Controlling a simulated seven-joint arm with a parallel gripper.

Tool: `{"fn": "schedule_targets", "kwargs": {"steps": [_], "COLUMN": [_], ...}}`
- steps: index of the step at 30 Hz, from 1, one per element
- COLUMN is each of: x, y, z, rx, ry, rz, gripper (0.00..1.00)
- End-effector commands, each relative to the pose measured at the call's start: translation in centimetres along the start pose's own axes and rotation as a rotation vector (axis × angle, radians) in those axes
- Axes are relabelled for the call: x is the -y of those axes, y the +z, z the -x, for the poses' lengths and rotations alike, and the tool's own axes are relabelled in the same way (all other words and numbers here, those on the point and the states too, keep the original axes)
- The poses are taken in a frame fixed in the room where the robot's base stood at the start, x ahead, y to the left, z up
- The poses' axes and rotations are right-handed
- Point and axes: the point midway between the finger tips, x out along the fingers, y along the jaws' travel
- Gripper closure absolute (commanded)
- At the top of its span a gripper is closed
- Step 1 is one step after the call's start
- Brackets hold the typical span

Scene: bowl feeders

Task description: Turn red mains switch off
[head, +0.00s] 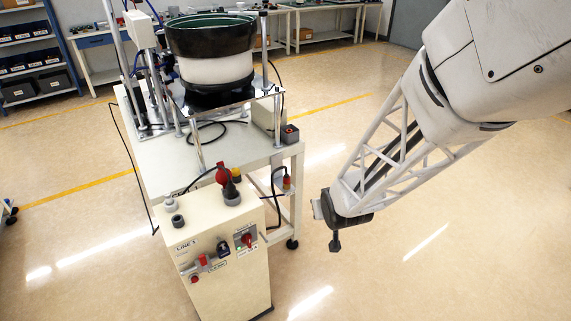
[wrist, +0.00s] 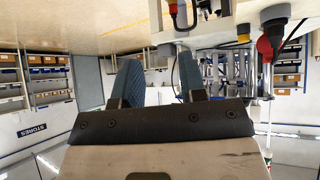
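A cream control cabinet (head: 225,290) marked "LINE 1" stands at the lower middle of the head view. On its sloped front, a red rotary switch (head: 247,240) sits on a grey plate at the upper right; this looks like the mains switch. Its exact handle angle is too small to tell. My gripper (head: 335,232) hangs in free air to the right of the cabinet, apart from it. In the wrist view my gripper (wrist: 160,82) shows two blue-padded fingers spread apart with nothing between them. I cannot pick out the switch in the wrist view.
The panel also holds a red part (head: 202,261), a red button (head: 194,279) and a dark knob (head: 223,248). A bowl feeder (head: 210,60) stands on a table behind. Floor right of the cabinet is clear.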

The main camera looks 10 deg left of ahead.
Motion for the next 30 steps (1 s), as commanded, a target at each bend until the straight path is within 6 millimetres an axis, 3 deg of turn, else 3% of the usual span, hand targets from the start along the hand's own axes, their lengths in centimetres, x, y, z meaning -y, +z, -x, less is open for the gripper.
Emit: {"fn": "schedule_targets", "kwargs": {"steps": [3,15,30], "x": [1.9,8.7,17.3], "y": [0.5,2.7,8.1], "z": [-2.6,-9.8,-16.0], "rx": [-0.036,-0.180,-0.352], "ry": [-0.029,-0.131,-0.275], "rz": [0.027,0.097,0.153], "gripper": [0.62,0.62,0.62]}}
